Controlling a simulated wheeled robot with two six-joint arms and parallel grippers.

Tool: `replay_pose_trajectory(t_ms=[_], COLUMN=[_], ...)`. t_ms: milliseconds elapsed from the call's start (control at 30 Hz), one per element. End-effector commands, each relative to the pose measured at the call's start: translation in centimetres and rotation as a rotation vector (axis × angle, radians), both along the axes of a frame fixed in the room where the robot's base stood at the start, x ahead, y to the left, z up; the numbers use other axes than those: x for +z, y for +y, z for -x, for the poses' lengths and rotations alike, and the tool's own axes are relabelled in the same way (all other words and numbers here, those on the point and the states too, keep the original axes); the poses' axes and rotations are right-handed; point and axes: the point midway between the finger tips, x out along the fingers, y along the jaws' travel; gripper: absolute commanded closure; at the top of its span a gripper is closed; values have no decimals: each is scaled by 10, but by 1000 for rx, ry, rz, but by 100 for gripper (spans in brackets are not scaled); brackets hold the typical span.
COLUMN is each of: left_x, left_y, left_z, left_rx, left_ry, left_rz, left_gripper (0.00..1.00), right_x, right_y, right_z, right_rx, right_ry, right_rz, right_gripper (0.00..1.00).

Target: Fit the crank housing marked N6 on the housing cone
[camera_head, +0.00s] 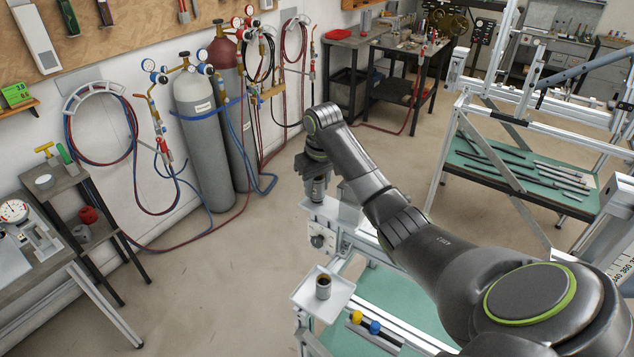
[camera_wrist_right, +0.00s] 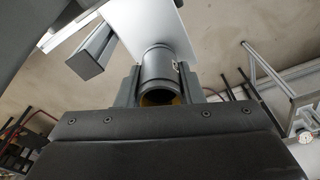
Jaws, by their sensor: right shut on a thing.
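My right gripper (camera_head: 317,192) is shut on a grey cylindrical housing (camera_wrist_right: 158,68), which stands between its two fingers in the wrist view (camera_wrist_right: 165,85). Its near end is open and dark, with a yellowish patch inside. I cannot read an N6 mark on it. In the head view the held housing (camera_head: 316,188) is partly hidden by the gripper and sits just over a white plate on the frame. Whether it touches the plate is unclear. I cannot make out the housing cone. My left gripper is not in view.
A second grey hollow cylinder (camera_head: 323,286) stands on a white tray (camera_head: 337,297) nearer me. A black knob (camera_head: 317,241) and yellow and blue knobs (camera_head: 375,327) are on the frame. Gas cylinders (camera_head: 205,140) stand by the wall. Open floor lies left of the frame.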

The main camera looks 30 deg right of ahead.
Motion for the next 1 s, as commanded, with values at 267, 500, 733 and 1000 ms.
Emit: replay_pose_trajectory(t_ms=[267,500,733,1000], left_x=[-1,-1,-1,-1], left_y=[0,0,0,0], left_z=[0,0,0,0], left_rx=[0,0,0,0], left_ry=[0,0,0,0], left_rz=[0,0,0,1], left_gripper=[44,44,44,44], right_x=[-6,-11,-13,-13], right_y=[0,0,0,0], right_z=[0,0,0,0], right_rx=[0,0,0,0], right_ry=[1,1,1,1], right_rz=[0,0,0,0], right_gripper=[91,91,57,40])
